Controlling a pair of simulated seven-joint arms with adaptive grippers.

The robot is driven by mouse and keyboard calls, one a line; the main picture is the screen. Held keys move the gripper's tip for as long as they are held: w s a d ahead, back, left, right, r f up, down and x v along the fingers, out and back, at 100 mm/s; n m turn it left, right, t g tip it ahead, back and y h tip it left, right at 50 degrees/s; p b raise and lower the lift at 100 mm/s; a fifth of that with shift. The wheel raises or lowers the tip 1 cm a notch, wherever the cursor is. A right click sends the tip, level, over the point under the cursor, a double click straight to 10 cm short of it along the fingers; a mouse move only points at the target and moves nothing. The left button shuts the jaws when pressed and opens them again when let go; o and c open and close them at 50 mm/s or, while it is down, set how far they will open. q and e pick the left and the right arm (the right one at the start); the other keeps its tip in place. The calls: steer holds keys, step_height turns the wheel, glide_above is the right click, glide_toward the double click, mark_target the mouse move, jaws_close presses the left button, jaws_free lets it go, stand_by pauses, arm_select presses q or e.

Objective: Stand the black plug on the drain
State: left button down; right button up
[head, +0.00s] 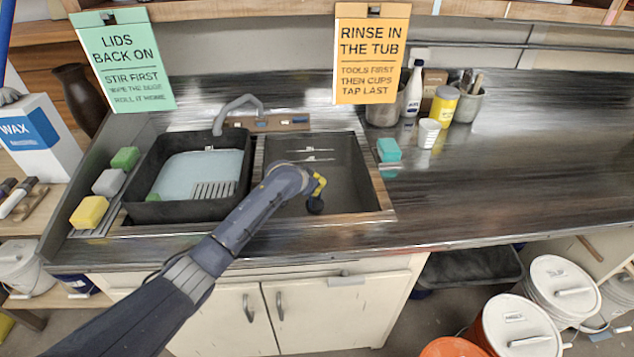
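The black plug (315,206) is a small dark round piece in the right-hand sink basin (345,160). My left gripper (317,194), with yellow parts, reaches over this basin, its tip right at the top of the plug. The fingers are too small to show whether they are shut on the plug or open around it. The drain does not show; the arm, gripper or plug may cover it. I cannot tell whether the plug touches the basin floor. My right gripper is not in view.
A black tub (140,212) of pale blue liquid fills the left side of the sink, with a grey faucet (222,118) behind. Sponges (90,211) lie at left, a teal sponge (388,150) at right. The right counter (520,180) is mostly clear.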

arm_select(q)
steer(key=c, duration=2.2)
jaws_free()
steer(key=shift+f, duration=0.1)
steer(key=c, duration=1.6)
jaws_free()
steer(key=v, duration=1.2)
